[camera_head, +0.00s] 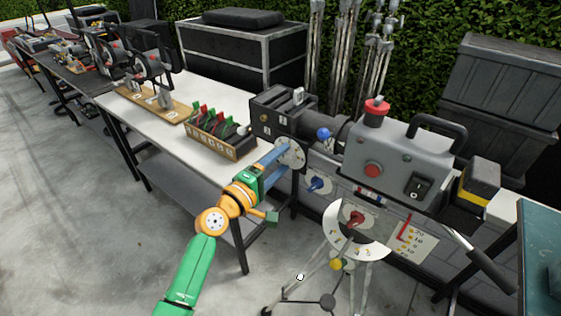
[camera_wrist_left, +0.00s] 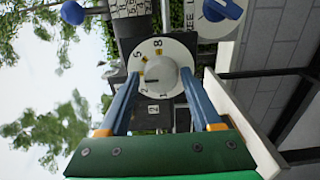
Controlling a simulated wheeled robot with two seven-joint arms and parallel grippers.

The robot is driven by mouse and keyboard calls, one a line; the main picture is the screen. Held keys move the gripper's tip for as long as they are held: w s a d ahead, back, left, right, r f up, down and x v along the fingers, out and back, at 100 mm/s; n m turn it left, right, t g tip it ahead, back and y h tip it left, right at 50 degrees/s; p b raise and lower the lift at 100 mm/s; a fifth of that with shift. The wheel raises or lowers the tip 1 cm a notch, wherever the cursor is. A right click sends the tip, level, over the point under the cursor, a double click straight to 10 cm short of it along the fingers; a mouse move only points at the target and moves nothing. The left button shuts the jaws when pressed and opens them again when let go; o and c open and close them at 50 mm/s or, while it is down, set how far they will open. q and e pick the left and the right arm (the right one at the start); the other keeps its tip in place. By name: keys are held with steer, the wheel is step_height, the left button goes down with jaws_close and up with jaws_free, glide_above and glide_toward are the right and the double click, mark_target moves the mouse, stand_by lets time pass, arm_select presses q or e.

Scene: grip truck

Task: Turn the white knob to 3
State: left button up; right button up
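The white knob (camera_wrist_left: 161,74) is a round grey-white stub at the centre of a white numbered dial (camera_wrist_left: 182,50). The dial also shows in the head view (camera_head: 290,153), on the end of a dark device on the table. My left gripper (camera_wrist_left: 159,73) points straight at the dial. Its two blue fingers stand apart, one on each side of the knob, with small gaps that look open. Contact cannot be made out. Numbers such as 5 and 8 show on the dial; which number the knob points to is unclear. My right gripper is not in view.
A blue knob (camera_wrist_left: 222,8) sits close beside the dial. A blue ball-ended lever (camera_head: 323,134) rises nearby. A grey control box (camera_head: 400,160) with red buttons stands to the right, above a tripod (camera_head: 327,300). A wooden rack (camera_head: 215,143) stands left on the white table (camera_head: 190,95).

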arm_select(q)
steer(key=shift+o, duration=0.7)
steer(key=v, duration=0.7)
